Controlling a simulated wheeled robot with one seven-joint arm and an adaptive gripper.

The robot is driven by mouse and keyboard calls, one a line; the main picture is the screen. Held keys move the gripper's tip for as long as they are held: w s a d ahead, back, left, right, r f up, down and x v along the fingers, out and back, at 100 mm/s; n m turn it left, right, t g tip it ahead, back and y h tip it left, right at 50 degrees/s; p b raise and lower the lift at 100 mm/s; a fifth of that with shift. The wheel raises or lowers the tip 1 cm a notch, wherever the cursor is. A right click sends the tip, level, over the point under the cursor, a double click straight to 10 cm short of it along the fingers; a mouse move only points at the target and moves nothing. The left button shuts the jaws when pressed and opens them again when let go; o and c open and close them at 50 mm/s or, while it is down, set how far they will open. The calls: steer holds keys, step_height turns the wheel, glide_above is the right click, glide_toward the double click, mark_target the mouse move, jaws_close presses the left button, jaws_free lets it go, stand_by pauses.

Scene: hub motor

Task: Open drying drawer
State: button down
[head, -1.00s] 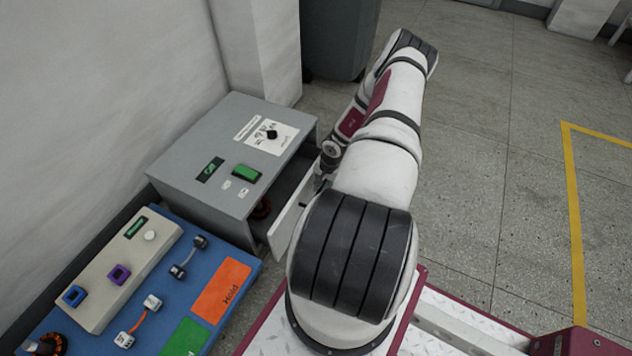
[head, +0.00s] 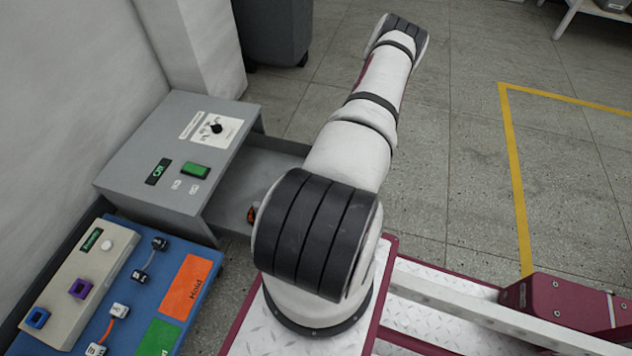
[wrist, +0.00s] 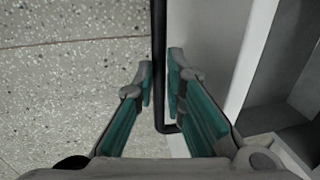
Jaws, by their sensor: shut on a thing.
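The drying drawer (head: 270,164) sticks well out of the grey cabinet (head: 140,165) in the head view, and part of its inside shows. In the wrist view, its pale front panel (wrist: 205,45) stands right of a dark bar handle (wrist: 158,25). My gripper (wrist: 161,72) has its teal-padded fingers on either side of this handle and is shut on it. A reddish part (head: 251,214) shows in the drawer, partly covered by my arm. In the head view my arm hides the gripper, the handle and the drawer front.
A blue work surface (head: 210,262) with a beige box (head: 62,280), cable pieces and orange and green patches lies in front of the cabinet. A dark bin (head: 275,30) stands behind. Open tiled floor with a yellow line (head: 515,170) lies to the right.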

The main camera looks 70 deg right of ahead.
steer(key=shift+s, duration=0.2)
steer(key=c, duration=1.7)
jaws_free()
steer(key=shift+o, duration=0.2)
step_height(320, 180, up, 12)
steer(key=s, duration=0.2)
steer(key=shift+f, duration=0.15)
steer(key=shift+d, duration=0.1)
